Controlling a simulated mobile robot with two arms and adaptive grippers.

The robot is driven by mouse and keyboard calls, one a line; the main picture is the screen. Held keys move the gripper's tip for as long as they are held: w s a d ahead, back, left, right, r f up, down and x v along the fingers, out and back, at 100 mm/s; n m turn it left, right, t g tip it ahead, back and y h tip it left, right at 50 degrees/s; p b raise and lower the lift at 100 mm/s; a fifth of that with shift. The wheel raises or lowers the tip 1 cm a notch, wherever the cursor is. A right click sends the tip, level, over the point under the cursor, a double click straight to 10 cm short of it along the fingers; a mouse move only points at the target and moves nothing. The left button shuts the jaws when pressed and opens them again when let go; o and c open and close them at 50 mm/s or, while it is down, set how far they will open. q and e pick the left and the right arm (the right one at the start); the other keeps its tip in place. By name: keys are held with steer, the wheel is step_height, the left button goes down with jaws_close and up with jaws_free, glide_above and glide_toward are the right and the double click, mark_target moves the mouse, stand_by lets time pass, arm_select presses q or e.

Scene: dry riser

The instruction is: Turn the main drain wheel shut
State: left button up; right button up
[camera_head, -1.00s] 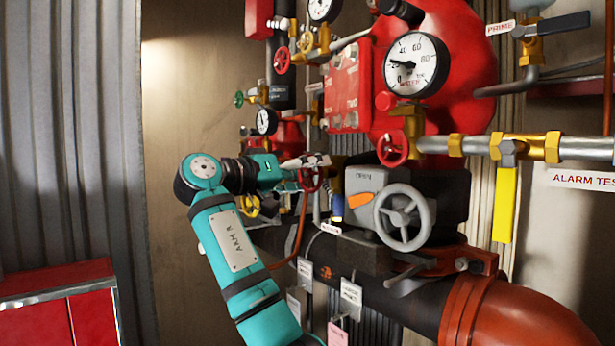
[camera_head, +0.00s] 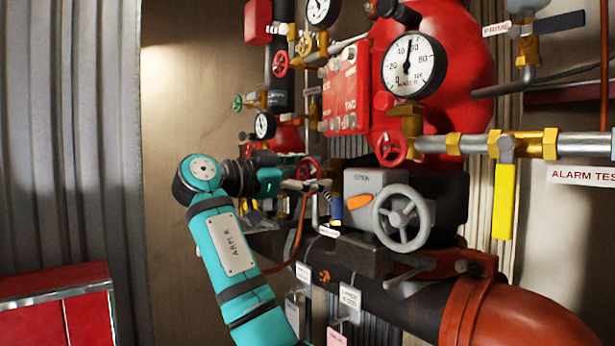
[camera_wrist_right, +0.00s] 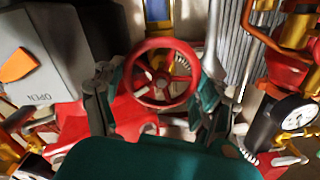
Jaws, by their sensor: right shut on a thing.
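A small red handwheel (camera_head: 309,166), taken to be the main drain wheel, is partly hidden behind my right gripper (camera_head: 312,184) in the head view. In the right wrist view the same red wheel (camera_wrist_right: 161,84) faces the camera between my two fingers, one on its left and one on its right. My right gripper is shut on this wheel's rim. My left gripper is out of view. Which tag names this wheel cannot be read.
A large grey handwheel (camera_head: 403,217) and a grey box marked OPEN (camera_head: 372,186) stand close to the right. Another red wheel (camera_head: 391,149) is above them. A big gauge (camera_head: 414,66) hangs higher. A dark pipe (camera_head: 385,292) runs below. The left side is open.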

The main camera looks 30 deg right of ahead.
steer(key=shift+f+m, duration=0.15)
steer(key=shift+m, duration=0.95)
steer(key=o, duration=0.8)
steer(key=shift+c, duration=0.2)
steer(key=o, duration=0.4)
steer(key=shift+a, duration=0.15)
steer(key=s+a, duration=0.1)
steer(key=a, duration=1.1)
